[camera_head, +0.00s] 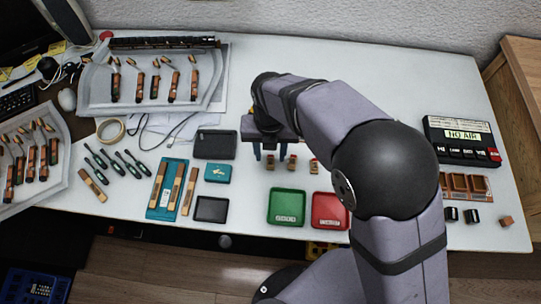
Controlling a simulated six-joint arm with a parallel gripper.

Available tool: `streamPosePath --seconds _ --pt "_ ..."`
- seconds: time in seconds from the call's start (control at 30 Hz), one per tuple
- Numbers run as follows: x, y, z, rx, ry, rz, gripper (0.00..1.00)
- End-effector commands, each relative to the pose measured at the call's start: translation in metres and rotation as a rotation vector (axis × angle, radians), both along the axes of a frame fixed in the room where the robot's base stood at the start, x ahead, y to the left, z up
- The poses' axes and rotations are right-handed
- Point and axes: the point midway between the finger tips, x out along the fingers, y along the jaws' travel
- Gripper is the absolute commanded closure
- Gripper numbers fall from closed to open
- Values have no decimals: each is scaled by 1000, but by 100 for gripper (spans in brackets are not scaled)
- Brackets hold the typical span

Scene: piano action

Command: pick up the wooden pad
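My gripper (270,156) points down over the white table, with its two blue fingers apart. A small wooden piece with a dark top (270,164) shows between and just below the fingers; I cannot tell whether they touch it. Two similar wooden pieces stand to its right, a middle one (292,164) and a right one (314,167). A plain small wooden block (506,221) lies at the table's right front edge, far from my gripper. I cannot tell for sure which of these is the wooden pad.
A green tray (287,207) and a red tray (328,211) lie in front of the small pieces. Dark trays (215,144) and a teal box (217,173) are to the left. A black device (462,139) stands at the right. The table's back middle is clear.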

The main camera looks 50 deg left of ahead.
Motion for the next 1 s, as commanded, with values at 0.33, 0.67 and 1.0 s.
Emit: streamPosePath --seconds 0.33,0.67,1.0 --pt "1 -1 -32 -1 0 0 61" --pt "1 0 -33 0 0 0 85" --pt "1 0 -33 0 0 0 100"
